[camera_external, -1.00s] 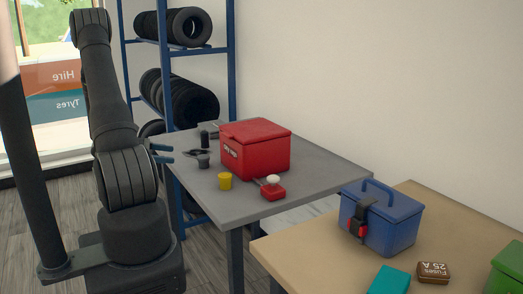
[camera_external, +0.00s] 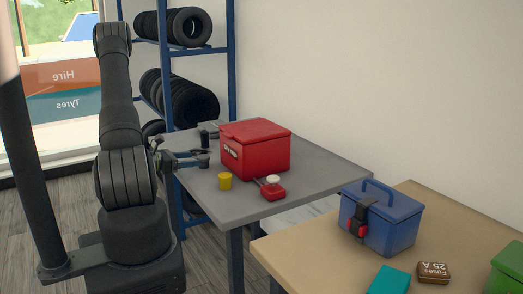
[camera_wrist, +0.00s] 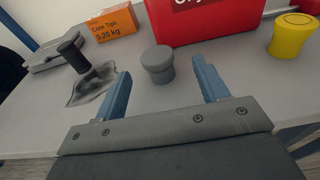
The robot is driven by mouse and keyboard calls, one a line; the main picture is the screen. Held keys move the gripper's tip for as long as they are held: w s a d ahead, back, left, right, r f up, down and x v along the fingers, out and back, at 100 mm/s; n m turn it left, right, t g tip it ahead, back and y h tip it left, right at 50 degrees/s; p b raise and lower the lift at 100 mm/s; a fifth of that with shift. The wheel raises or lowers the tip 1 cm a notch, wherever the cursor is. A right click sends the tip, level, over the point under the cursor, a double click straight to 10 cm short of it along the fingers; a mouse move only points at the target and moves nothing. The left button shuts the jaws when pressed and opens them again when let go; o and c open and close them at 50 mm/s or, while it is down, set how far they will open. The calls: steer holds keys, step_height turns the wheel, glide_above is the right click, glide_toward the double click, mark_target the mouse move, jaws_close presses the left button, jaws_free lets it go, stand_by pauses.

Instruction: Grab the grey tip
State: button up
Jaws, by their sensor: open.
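The grey tip (camera_wrist: 158,64) is a small grey cylinder with a wider cap, standing upright on the grey table in the wrist view. My gripper (camera_wrist: 160,88) is open and empty. Its two blue fingers lie to the left and right of the tip in the picture, with the tip just beyond and between them. I cannot tell that either finger touches it. In the external view my gripper (camera_external: 201,159) reaches over the table's left edge, and the tip is mostly hidden behind the fingers.
A red box (camera_external: 256,150) stands right behind the tip. A yellow tip (camera_wrist: 292,35) is to the right. A red object with a white knob (camera_external: 271,187) lies in front.

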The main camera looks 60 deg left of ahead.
mark_target(202, 157)
steer(key=shift+w+a+f, duration=0.15)
steer(key=shift+w, duration=1.4)
steer(key=shift+w+a+f, duration=0.1)
steer(key=shift+w+f, duration=0.05)
steer(key=shift+w, duration=1.35)
steer(key=c, duration=1)
steer(key=shift+c, duration=0.2)
